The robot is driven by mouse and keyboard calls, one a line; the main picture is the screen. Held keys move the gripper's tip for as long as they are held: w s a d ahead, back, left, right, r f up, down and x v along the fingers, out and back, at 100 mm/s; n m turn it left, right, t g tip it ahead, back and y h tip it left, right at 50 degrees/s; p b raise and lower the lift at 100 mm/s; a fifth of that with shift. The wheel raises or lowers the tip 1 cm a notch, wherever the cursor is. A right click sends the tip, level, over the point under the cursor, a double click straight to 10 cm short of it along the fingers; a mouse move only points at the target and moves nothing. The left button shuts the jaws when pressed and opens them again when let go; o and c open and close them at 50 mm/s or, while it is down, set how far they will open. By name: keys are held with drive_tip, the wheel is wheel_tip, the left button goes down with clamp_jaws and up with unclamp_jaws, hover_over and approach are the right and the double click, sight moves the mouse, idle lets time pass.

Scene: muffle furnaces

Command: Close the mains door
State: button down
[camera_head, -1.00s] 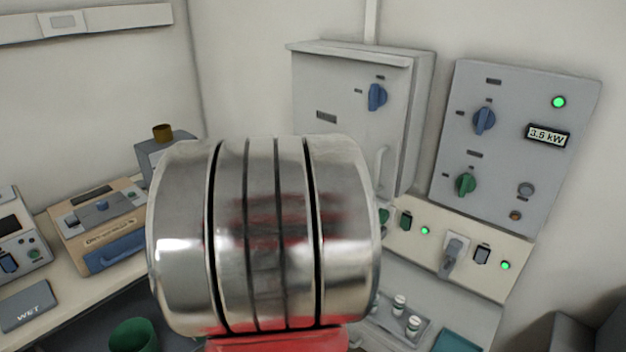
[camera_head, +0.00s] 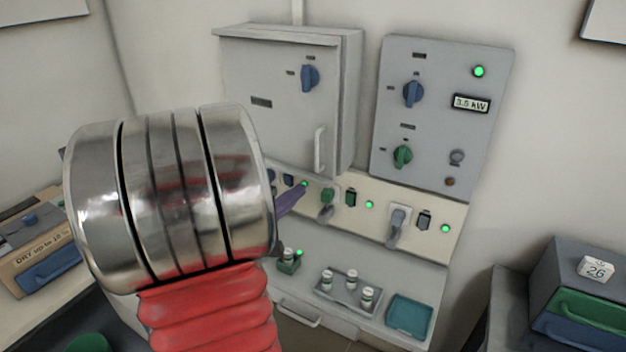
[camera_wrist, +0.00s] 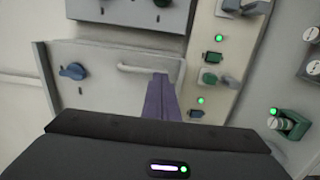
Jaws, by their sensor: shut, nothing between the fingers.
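The mains door is the grey front of the wall cabinet (camera_head: 262,120), with a blue knob (camera_head: 309,77) and a pale vertical handle (camera_head: 320,150) near its lower right. It looks shut or nearly shut; a small gap cannot be ruled out. The door (camera_wrist: 95,100) also shows in the wrist view, turned on its side, with its blue knob (camera_wrist: 72,71) and handle (camera_wrist: 135,68). My gripper (camera_head: 302,188) has purple fingers, shut and empty, below and left of the handle in the head view. In the wrist view the fingertips (camera_wrist: 160,76) overlap the handle's end; contact cannot be told.
A control panel (camera_head: 440,130) reading 3.5 kW hangs right of the cabinet. Below runs a socket strip (camera_head: 430,205) with switches and green lights. A tray (camera_head: 345,300) of small jars and a teal tray (camera_head: 409,315) stand on the lower shelf. Dark drawers (camera_head: 585,280) stand at right.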

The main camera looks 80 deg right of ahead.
sight(331, 163)
drive_tip(key=x, duration=1.3)
drive_tip(key=shift+s+d, duration=0.1)
drive_tip(key=shift+d, duration=0.3)
drive_tip(key=shift+d, duration=0.1)
